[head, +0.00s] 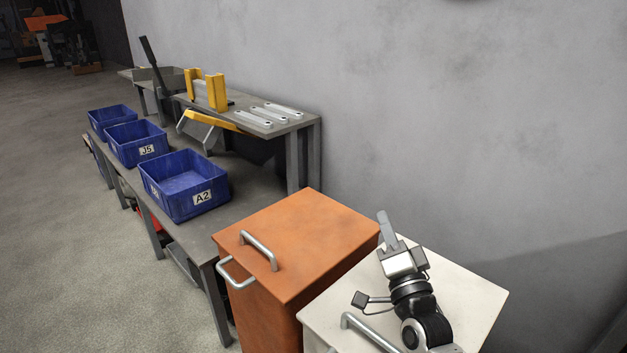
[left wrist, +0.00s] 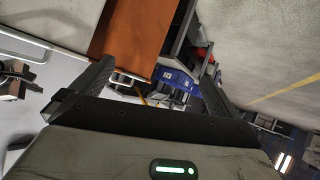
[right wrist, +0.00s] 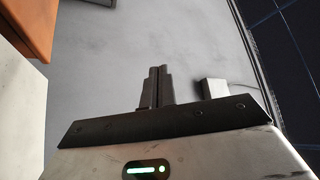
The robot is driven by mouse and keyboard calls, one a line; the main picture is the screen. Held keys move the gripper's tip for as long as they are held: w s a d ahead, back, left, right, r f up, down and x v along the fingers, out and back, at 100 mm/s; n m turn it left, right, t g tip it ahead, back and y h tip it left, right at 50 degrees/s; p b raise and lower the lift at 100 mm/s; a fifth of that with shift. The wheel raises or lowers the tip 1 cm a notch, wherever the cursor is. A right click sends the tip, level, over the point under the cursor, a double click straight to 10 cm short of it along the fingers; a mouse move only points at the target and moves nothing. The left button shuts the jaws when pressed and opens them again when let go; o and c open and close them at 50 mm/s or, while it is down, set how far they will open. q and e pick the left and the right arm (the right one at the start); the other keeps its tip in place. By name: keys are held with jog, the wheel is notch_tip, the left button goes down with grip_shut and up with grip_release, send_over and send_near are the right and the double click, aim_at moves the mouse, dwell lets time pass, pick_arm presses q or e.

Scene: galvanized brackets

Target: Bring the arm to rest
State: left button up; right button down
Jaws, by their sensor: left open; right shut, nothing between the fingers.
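My right gripper (head: 384,215) shows in the head view over the white cabinet (head: 480,289) at the lower right, with its fingers pointing up and away. In the right wrist view its two fingers (right wrist: 158,70) are together with nothing between them, in front of the grey wall. My left gripper is outside the head view. In the left wrist view its fingers (left wrist: 160,56) are spread wide and nothing is held between them.
An orange cabinet (head: 310,235) with grey handles stands beside the white one. Left of it, a grey workbench (head: 243,190) carries blue bins (head: 185,187), including A2. Metal brackets (head: 268,117) lie on its raised shelf. Bare floor (head: 80,250) lies left.

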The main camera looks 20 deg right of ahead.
pick_arm(q)
notch_tip(320, 180, up, 11)
jog(key=a+y+p, duration=0.1)
jog(key=a+p, duration=0.1)
jog(key=p, duration=1.1)
jog(key=shift+s+f+t+p, duration=0.2)
jog(key=shift+s+t+p, duration=0.1)
jog(key=shift+s+p, duration=0.05)
pick_arm(e)
jog(key=s+a+f+n+g+y, duration=0.2)
jog(key=s+a+n+g, duration=0.3)
jog(key=s+a+n, duration=0.3)
jog(key=s+a+f+n+g+y, duration=0.3)
jog(key=s+a+n+g+y, duration=0.2)
jog(key=s+a, duration=0.5)
jog(key=n+g, duration=0.1)
jog(key=n, duration=0.1)
jog(key=shift+s+f+n+g, duration=0.3)
jog(key=shift+s+f+n, duration=0.05)
jog(key=shift+s+n, duration=0.05)
pick_arm(q)
jog(key=shift+a, duration=0.1)
